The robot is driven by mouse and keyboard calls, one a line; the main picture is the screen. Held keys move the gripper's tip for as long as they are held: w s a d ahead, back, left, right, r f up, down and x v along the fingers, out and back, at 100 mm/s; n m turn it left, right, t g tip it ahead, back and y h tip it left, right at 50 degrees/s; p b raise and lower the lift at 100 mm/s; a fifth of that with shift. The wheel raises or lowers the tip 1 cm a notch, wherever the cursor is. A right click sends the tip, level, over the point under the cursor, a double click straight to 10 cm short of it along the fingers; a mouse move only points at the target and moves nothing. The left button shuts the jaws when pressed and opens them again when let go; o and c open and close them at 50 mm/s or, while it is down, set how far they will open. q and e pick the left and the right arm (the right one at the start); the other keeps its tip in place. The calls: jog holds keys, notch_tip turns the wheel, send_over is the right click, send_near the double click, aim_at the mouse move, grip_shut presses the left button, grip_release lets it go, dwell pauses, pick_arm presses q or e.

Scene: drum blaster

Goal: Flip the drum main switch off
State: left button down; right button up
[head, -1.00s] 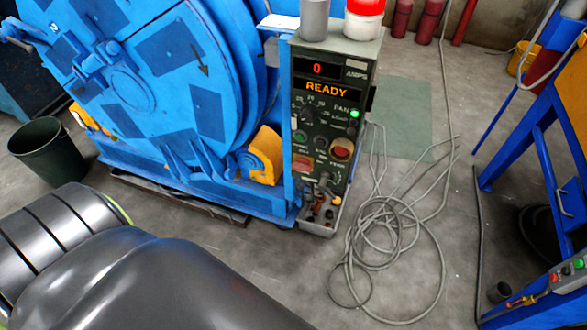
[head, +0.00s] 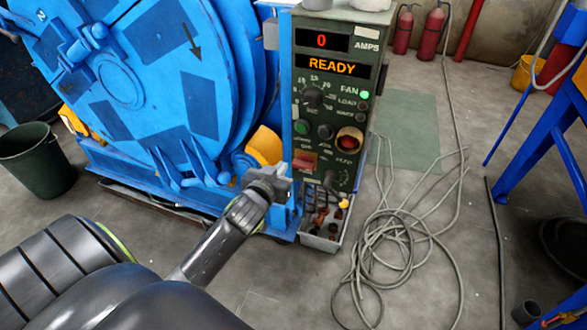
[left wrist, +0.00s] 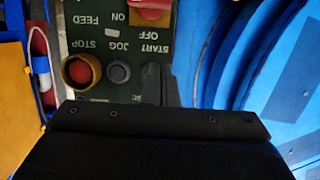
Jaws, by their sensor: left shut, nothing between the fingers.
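The drum's dark control panel (head: 330,95) stands right of the blue drum, its displays reading 0 and READY. A red switch (head: 304,161) sits low on the panel's left side. It also shows at the top of the left wrist view (left wrist: 152,10), beside upside-down ON and OFF lettering. I cannot tell its position. My left gripper (head: 284,184) is shut and empty, just left of and below the red switch in the head view, apparently apart from it. In the left wrist view its fingers (left wrist: 160,84) overlap the START button area. My right gripper is not in view.
A red stop button in a yellow ring (head: 349,140) and several small buttons lie close to the switch. The blue drum (head: 135,75) borders the panel's left. A tray (head: 322,228) sits below. Loose cable (head: 385,245) coils on the floor to the right.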

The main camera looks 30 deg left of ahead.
aim_at(303, 165)
pick_arm(q)
jog(key=shift+r, duration=0.15)
